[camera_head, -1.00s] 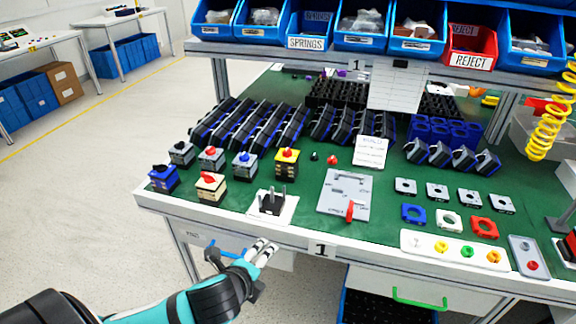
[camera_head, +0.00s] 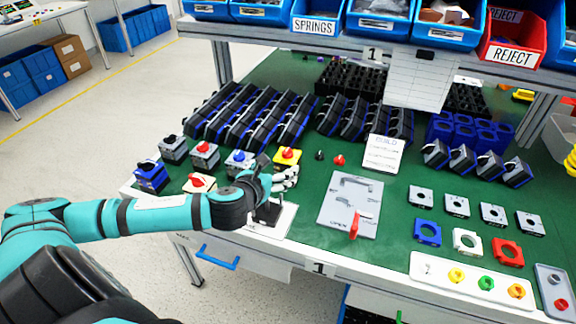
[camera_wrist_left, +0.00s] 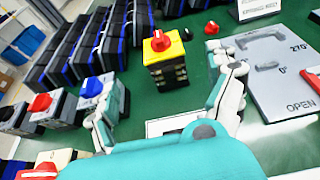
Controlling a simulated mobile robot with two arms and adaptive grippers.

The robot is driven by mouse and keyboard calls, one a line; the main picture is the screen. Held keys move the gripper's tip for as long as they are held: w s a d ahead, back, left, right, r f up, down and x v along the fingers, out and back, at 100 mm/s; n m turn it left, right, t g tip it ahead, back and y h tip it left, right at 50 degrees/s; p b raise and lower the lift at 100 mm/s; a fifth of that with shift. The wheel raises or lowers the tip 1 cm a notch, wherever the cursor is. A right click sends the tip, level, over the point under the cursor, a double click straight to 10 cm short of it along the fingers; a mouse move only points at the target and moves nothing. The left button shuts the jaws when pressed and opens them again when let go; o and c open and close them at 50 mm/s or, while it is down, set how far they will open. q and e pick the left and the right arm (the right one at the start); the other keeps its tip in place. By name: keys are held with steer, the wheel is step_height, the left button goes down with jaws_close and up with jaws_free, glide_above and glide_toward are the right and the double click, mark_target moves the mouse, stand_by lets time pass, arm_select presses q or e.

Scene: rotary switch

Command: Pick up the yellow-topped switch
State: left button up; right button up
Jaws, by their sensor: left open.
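The yellow-topped switch (camera_head: 287,155) stands upright on the green table, with a red knob on its yellow top. In the left wrist view the yellow-topped switch (camera_wrist_left: 164,58) stands ahead, roughly centred between the spread fingers. My left gripper (camera_head: 279,170) is open and empty, in front of the switch and above the table; in the wrist view my left gripper (camera_wrist_left: 166,92) shows one finger to each side. In the head view the gripper hides the lower part of the switch. My right gripper is not in view.
Other switches stand to the left: a white-topped red-knob one (camera_head: 204,153), a blue-knob one (camera_head: 239,160) and a cream-topped one (camera_head: 200,183). Behind are rows of black-blue modules (camera_head: 235,118). A grey plate with a red lever (camera_head: 350,205) lies to the right.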

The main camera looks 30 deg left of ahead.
mark_target(285, 161)
arm_select(q)
steer(key=x, duration=0.4)
steer(key=shift+x, duration=0.9)
steer(key=x, duration=0.4)
steer(key=shift+w+d, duration=0.2)
steer(key=shift+w, duration=0.15)
steer(key=shift+w+a+f, duration=0.1)
steer(key=shift+w+f, duration=0.1)
steer(key=shift+w, duration=0.1)
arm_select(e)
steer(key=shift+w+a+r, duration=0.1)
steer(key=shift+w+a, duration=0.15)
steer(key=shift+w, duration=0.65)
arm_select(q)
steer(key=shift+c, duration=0.2)
steer(key=c, duration=1.3)
steer(key=shift+c, duration=0.4)
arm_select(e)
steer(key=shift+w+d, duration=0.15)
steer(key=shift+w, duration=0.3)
